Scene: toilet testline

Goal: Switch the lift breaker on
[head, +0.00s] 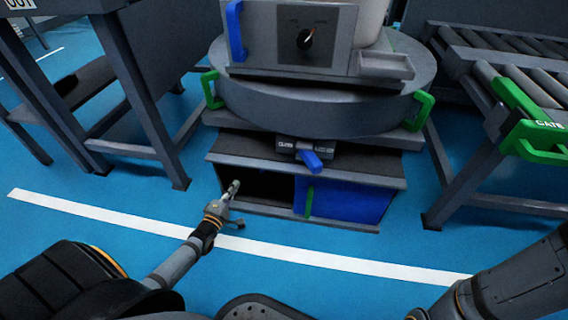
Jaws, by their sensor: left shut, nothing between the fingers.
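No breaker switch can be made out. Under the round grey turntable (320,105) is a low grey cabinet (262,150). Its left half is an open dark compartment (268,187), whose inside is too dark to read. Its right half is covered by a blue panel (350,200) with a green upright handle (309,202). My left gripper (235,185) is shut and empty, pointing up at the left part of the dark opening. Whether its tips are inside the opening or just in front, I cannot tell. My right arm shows at lower right, but its gripper is out of view.
A blue lever (309,160) on a small labelled box sticks out above the cabinet. A dial panel (305,38) with a black knob sits above the turntable. Green handles (419,110) flank the turntable. A roller conveyor (520,60) stands at right. The blue floor in front is clear.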

